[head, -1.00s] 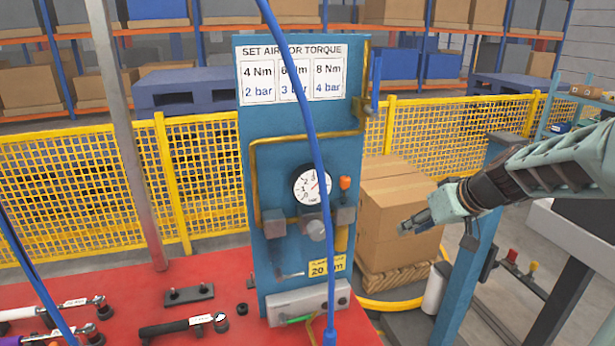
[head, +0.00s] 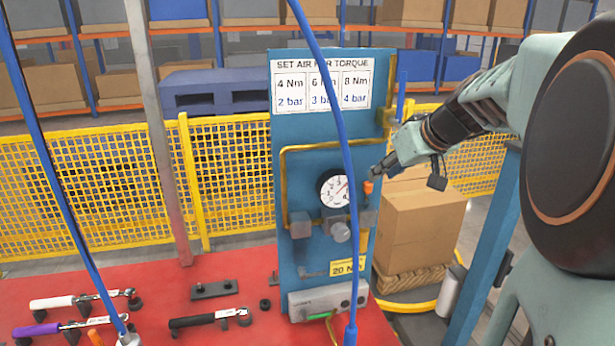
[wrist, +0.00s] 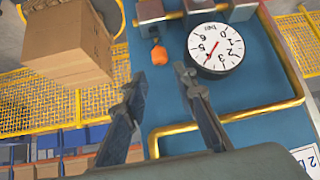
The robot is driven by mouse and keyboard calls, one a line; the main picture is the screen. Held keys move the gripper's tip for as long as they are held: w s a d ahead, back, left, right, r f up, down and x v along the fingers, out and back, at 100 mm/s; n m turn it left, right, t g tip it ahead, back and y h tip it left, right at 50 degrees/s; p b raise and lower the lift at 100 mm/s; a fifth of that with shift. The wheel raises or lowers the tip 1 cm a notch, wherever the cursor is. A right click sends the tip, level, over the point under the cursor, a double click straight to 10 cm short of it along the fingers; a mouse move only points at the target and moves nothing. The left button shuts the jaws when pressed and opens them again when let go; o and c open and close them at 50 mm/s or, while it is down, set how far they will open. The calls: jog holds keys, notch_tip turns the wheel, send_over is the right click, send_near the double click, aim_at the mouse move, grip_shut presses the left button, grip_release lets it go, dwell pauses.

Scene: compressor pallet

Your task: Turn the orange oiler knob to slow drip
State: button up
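The orange oiler knob (head: 368,187) sits on top of a grey block at the right of the blue panel (head: 300,190). In the wrist view the orange knob (wrist: 158,54) hangs just beyond my fingertips, slightly left of the middle between them. My gripper (head: 376,174) is close to the knob in the head view, just above and right of it. In the wrist view my gripper (wrist: 160,78) has its two fingers spread apart with nothing between them. The fingers look apart from the knob.
The pressure gauge (head: 336,188) sits just left of the knob, close to one finger in the wrist view (wrist: 216,46). A blue hose (head: 345,150) hangs in front of the panel. Cardboard boxes (head: 420,225) stand to the right. Torque wrenches (head: 210,318) lie on the red bench (head: 245,275).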

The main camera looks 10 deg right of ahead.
aim_at(368, 184)
jog(key=shift+p+x, duration=0.5)
jog(key=shift+x, duration=3.25)
grip_shut()
